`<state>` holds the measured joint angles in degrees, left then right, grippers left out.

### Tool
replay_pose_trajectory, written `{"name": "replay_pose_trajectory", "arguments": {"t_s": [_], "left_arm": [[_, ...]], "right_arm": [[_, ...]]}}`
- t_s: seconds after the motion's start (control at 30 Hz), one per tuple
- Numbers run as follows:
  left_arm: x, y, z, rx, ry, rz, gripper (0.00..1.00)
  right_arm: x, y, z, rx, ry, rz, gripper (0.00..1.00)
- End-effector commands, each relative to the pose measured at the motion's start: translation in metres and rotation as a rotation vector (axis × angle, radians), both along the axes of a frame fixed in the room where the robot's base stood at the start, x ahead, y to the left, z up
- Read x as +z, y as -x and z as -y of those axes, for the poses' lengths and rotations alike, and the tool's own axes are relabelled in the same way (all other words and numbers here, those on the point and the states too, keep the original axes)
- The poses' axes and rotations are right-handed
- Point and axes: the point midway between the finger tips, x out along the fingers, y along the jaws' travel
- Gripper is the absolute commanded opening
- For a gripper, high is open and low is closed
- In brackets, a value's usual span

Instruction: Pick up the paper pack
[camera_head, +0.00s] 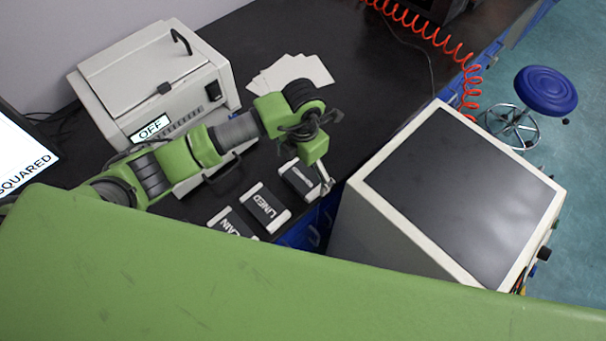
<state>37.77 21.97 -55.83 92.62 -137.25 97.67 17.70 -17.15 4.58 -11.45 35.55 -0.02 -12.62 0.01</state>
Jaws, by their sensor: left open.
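Three dark paper packs with white ends lie in a row on the black bench. The nearest pack (228,222) shows part of a label ending in "AIN" and is partly covered by my green body part. The middle pack (262,208) reads "LINED". The far pack (297,180) lies beside my left gripper (328,186), and its label is not readable. My left gripper is open, at the right end of the far pack; whether it touches the pack I cannot tell. My right gripper is not in view.
A printer-like machine (150,80) with an "OFF" display stands behind my left arm. A screen reading "SQUARED" (22,165) is at the left. A large box with a dark top (460,190) stands close right of the packs.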

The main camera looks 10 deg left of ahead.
Motion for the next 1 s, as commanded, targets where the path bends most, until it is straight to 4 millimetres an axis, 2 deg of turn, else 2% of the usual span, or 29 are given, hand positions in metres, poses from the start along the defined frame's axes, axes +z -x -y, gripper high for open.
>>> {"name": "replay_pose_trajectory", "arguments": {"t_s": [0.03, 0.2, 0.43, 0.47, 0.6, 0.63, 1.0], "left_arm": [[-0.004, 0.002, 0.000, 0.002, 0.000, -0.006, 1.00], [-0.024, 0.000, 0.000, 0.001, 0.001, -0.001, 1.00], [-0.027, 0.000, 0.000, 0.000, 0.001, 0.001, 1.00], [-0.027, 0.000, 0.000, 0.000, 0.001, 0.001, 0.97], [-0.027, 0.000, 0.000, 0.000, 0.001, 0.001, 0.61], [-0.027, 0.000, 0.000, 0.000, 0.001, 0.001, 0.58], [-0.025, -0.001, 0.000, 0.000, 0.002, 0.002, 0.58]], "right_arm": [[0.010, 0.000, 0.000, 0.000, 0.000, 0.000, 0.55], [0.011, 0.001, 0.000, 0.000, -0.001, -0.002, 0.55], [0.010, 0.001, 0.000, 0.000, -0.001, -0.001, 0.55], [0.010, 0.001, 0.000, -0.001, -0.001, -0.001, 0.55], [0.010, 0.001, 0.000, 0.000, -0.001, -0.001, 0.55], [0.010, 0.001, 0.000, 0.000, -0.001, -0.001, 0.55], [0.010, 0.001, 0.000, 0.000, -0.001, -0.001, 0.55]]}}
